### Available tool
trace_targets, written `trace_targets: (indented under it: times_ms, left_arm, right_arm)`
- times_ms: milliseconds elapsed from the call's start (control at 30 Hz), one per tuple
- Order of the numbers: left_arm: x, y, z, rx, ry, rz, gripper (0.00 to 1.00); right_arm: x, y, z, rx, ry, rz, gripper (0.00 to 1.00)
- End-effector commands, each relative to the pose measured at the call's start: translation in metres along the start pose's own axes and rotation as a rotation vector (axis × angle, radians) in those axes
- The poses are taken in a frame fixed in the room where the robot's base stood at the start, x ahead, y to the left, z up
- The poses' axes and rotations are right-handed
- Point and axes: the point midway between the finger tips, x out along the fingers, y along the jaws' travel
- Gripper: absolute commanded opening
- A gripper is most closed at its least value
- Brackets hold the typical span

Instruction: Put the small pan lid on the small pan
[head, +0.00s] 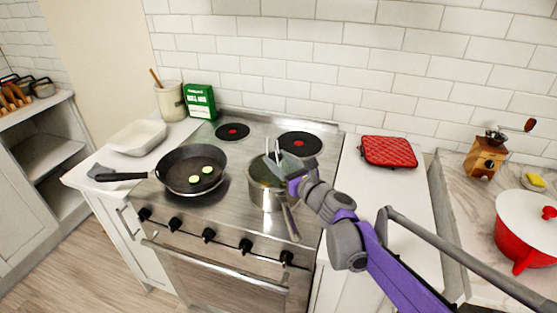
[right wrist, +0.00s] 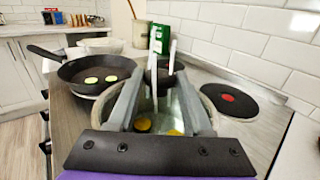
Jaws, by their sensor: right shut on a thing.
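The small pan (head: 264,199) is a steel saucepan on the front right of the stove, with its handle toward the front. The small pan lid (head: 258,173) looks like glass with a dark knob and lies over the pan's mouth. In the right wrist view the lid (right wrist: 163,106) is between my fingers, with yellow pieces showing through or beneath it. My right gripper (head: 273,150) is over the pan and shut on the lid, around its knob; its fingertips also show in the right wrist view (right wrist: 162,58). I cannot tell whether the lid touches the rim all round. My left gripper is out of view.
A black frying pan (head: 192,169) with green slices stands left of the small pan. Behind are hot plates (head: 299,143) with red centres and a tiled wall. A red pot holder (head: 389,151) lies on the right counter; a red pot (head: 527,232) stands further right.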

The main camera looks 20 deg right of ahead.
Motion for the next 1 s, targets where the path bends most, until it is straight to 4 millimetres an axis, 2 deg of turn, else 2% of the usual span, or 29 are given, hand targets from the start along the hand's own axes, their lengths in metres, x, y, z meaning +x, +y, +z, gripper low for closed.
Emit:
trace_targets:
  times_ms: [367,400,600,867,1000]
  left_arm:
    - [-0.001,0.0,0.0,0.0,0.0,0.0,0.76]
    - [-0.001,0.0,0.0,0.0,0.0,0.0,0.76]
    - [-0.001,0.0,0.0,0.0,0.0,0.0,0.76]
    - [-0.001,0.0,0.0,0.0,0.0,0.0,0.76]
    - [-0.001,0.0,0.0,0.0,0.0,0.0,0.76]
  right_arm:
    - [-0.001,0.0,-0.001,0.0,0.0,0.0,0.0]
    - [-0.001,0.0,-0.001,0.0,0.0,0.0,0.52]
    - [-0.001,0.0,-0.001,0.0,0.0,0.0,0.85]
    - [-0.001,0.0,-0.002,0.0,0.0,0.0,0.85]
    - [-0.011,-0.001,-0.002,-0.001,0.0,-0.001,0.85]
